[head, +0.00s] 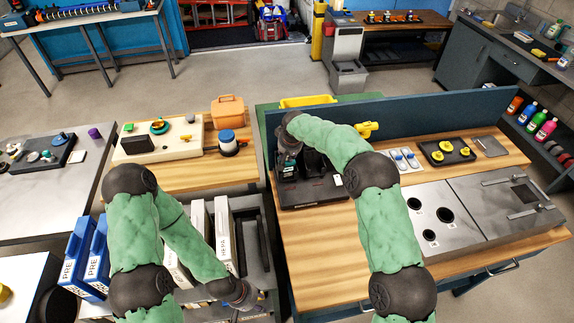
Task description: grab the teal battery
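The wooden bench (330,262) has clear surface in front of the station. A blue panel (430,115) stands behind it. A yellow-knobbed tray (447,151) and a grey metal box with round holes (430,222) lie to the right. White filter boxes (224,235) stand upright near my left arm.

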